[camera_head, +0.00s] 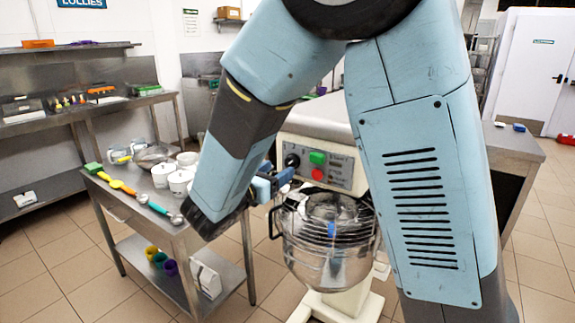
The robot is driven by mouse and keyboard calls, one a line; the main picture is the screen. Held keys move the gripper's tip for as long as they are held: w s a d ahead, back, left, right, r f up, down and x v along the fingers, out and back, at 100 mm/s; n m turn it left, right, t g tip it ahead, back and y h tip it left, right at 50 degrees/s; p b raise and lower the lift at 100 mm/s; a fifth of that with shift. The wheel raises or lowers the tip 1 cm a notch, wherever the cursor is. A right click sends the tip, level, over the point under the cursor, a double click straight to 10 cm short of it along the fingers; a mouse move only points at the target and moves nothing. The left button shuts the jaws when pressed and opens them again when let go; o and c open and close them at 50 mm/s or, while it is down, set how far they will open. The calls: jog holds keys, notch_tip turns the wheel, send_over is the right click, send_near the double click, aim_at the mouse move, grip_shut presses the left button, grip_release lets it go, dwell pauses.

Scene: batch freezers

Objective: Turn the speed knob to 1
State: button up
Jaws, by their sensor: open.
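The mixer's control panel (330,168) faces me in the middle of the head view, with a green button, a red button and small lettering too fine to read. A black round knob (292,160) sits at the panel's left end, which I take as the speed knob; its pointer and scale are too small to read. Nothing shows between the fingers.
The mixer's wire guard and steel bowl (330,240) are just below my gripper. A steel table (130,205) with white pots and coloured spoons stands at left. A steel counter (512,140) is behind my arm at right. The tiled floor is open at front left.

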aim_at(289, 163)
jog(key=shift+x, duration=2.75)
jog(key=c, duration=0.9)
